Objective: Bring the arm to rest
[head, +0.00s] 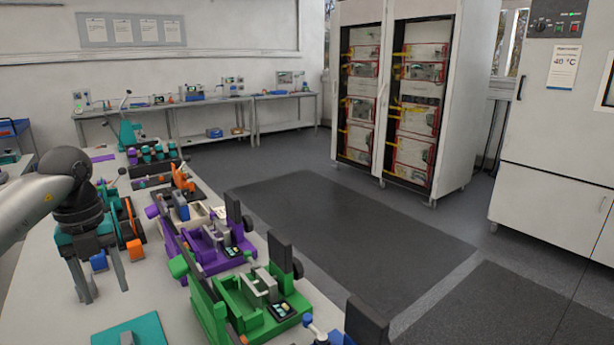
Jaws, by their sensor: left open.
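My left arm comes in from the left over the white bench (40,290). My left gripper (103,285) points down with its two grey fingers apart. The right gripper is not in view.
A green fixture (255,300) and a purple fixture (212,250) stand right of the gripper. An orange-and-teal device (135,243) is close beside it. A teal plate (130,332) lies at the front. Racks of equipment (400,100) stand beyond open floor.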

